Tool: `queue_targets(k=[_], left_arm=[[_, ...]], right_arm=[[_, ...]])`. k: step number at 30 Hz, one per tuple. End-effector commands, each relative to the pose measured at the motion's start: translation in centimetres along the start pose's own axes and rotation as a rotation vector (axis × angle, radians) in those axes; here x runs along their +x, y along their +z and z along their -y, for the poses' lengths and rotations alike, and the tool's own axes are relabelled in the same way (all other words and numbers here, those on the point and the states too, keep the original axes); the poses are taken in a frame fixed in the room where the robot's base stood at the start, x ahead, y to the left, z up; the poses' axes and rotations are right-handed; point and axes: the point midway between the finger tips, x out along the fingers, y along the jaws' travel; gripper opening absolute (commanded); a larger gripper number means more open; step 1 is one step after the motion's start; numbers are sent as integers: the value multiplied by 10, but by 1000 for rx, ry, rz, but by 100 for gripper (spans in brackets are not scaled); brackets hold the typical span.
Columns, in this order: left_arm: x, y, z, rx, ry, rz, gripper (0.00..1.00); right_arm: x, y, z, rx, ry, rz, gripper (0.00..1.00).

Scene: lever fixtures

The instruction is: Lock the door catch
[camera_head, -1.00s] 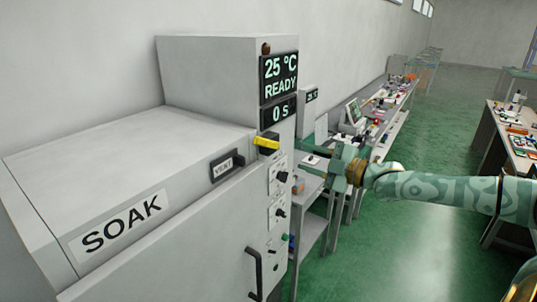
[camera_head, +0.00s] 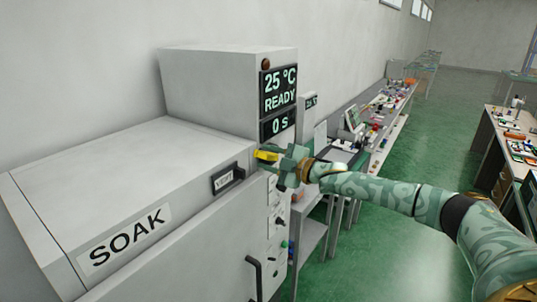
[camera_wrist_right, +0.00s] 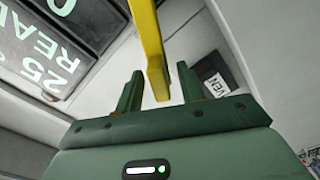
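The yellow door catch lever (camera_head: 265,156) sits on the grey oven's front, under the display and near the top corner of the door (camera_head: 200,245). My right gripper (camera_head: 281,157) is right at the lever, coming from the right. In the right wrist view the yellow lever (camera_wrist_right: 153,62) reaches down between the two green fingers of my right gripper (camera_wrist_right: 158,88). The fingers are apart, with gaps on both sides of the lever. The lever's mount is partly hidden behind the gripper in the head view. My left gripper is not in view.
A VENT slider (camera_head: 227,179) is left of the catch, and a black door handle (camera_head: 254,277) is below. Knobs and buttons line the control panel (camera_head: 277,222). The display (camera_head: 279,88) reads 25 °C READY. Benches (camera_head: 388,105) stand behind; open floor is right.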

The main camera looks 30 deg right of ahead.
Motion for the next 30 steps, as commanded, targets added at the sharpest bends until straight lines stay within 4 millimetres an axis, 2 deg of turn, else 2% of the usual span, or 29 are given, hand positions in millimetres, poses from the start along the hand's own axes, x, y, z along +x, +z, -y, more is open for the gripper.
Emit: queue_targets(k=[9, 10, 13, 14, 23, 30], left_arm=[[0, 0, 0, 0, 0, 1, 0], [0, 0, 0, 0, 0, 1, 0], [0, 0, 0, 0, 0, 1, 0], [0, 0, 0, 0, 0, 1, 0], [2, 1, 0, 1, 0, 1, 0], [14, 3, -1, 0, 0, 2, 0]], right_arm=[[4, 0, 0, -1, 0, 0, 38], [4, 0, 0, -1, 0, 0, 33], [3, 0, 0, -1, 0, 0, 5], [3, 0, 0, -1, 0, 0, 0], [3, 1, 4, -22, -1, 1, 0], [3, 3, 17, -131, -1, 0, 0]])
